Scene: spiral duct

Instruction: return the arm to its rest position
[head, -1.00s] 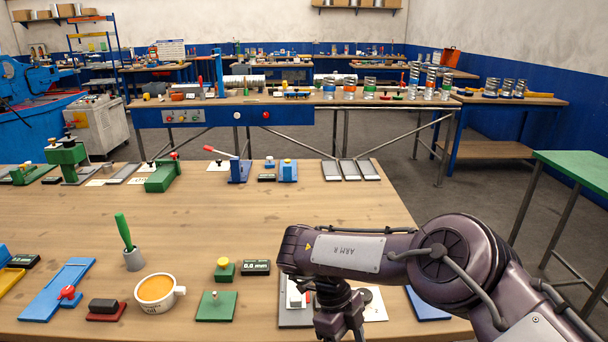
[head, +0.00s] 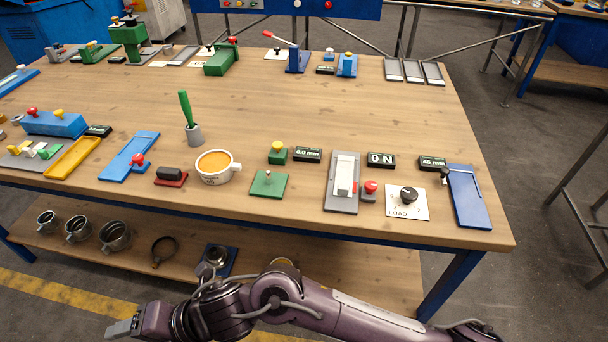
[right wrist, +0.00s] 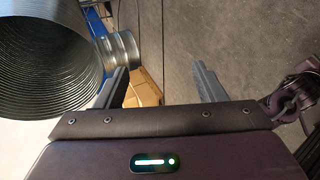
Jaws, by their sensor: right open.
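My right arm lies low across the bottom of the head view, in front of the table (head: 330,110). Its gripper (head: 120,329) points left there, below the table's front edge. My left gripper is not in view.
A large ribbed metal duct (right wrist: 45,60) is close beside the fingers in the right wrist view, with a smaller metal piece (right wrist: 122,50) behind it. The lower shelf (head: 190,252) holds metal rings. A cup (head: 215,167) stands near the table's front.

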